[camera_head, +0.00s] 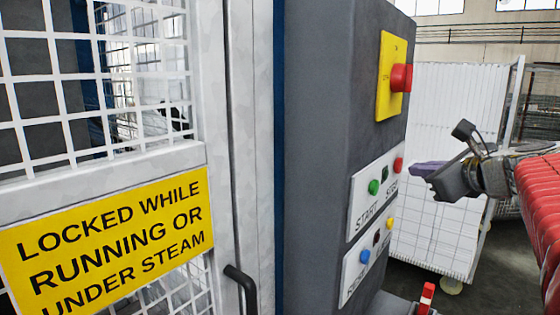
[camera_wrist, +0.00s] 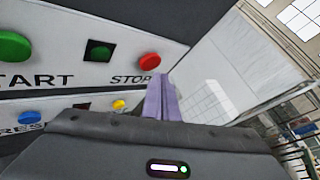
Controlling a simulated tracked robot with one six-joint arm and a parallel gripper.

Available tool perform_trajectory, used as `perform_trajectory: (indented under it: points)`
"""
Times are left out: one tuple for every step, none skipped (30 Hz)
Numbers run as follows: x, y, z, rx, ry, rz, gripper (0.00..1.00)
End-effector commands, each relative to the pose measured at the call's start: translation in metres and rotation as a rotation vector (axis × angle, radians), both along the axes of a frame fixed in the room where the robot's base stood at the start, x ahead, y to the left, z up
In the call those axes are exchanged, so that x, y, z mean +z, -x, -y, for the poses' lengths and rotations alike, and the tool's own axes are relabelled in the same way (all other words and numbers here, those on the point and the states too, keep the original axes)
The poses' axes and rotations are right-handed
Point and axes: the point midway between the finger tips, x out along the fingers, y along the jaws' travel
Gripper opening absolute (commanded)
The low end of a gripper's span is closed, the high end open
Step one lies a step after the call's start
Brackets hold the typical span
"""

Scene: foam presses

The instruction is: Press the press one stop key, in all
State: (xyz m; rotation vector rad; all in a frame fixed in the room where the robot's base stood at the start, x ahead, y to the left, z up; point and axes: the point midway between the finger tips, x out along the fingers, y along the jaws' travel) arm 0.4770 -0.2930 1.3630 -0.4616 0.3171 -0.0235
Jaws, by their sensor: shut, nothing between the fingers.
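The stop key is a round red button (camera_head: 398,164) at the right end of the upper white panel (camera_head: 358,213) on the grey cabinet. In the wrist view the red key (camera_wrist: 150,61) sits beside the word STOP. My gripper (camera_head: 414,169) is shut and empty, its purple fingers held together. In the head view the fingertips are just right of the key with a small gap. In the wrist view the fingertips (camera_wrist: 161,78) are just below and right of the key.
A green START key (camera_head: 374,187) and a dark square share the panel. A lower panel has blue (camera_head: 365,257) and yellow (camera_head: 390,224) keys. A guard door with a yellow sign (camera_head: 110,245) stands left. White mesh panels stand behind.

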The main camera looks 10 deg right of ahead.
Motion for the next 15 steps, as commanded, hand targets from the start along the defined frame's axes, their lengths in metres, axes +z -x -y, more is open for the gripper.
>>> perform_trajectory:
  points:
    - [0.0,0.0,-0.0001,0.0,0.0,0.0,0.0]
    - [0.0,0.0,-0.0001,0.0,0.0,0.0,0.0]
    - [0.0,0.0,-0.0001,0.0,0.0,0.0,0.0]
    - [0.0001,-0.0002,-0.0002,0.0,0.0,0.0,0.0]
    - [0.0,-0.0004,-0.0004,0.0,0.0,0.0,0.0]
    - [0.0001,-0.0008,-0.0006,0.0,0.0,0.0,0.0]
    - [0.0002,-0.0013,-0.001,0.001,0.0,0.0,0.0]
    - [0.0002,-0.002,-0.0016,0.001,0.0,0.0,0.0]
    - [0.0004,-0.003,-0.0022,0.001,0.0,0.0,0.0]
    - [0.0005,-0.0039,-0.003,0.001,0.0,0.0,0.0]
    - [0.0005,-0.0047,-0.0037,0.002,0.0,0.0,0.0]
    - [0.0007,-0.0059,-0.0046,0.002,0.0,0.0,0.0]
    - [0.0008,-0.0066,-0.0051,0.002,0.0,0.0,0.0]
    - [0.0008,-0.0072,-0.0055,0.002,0.0,0.0,0.0]
    - [0.001,-0.0077,-0.0058,0.002,0.0,0.0,0.0]
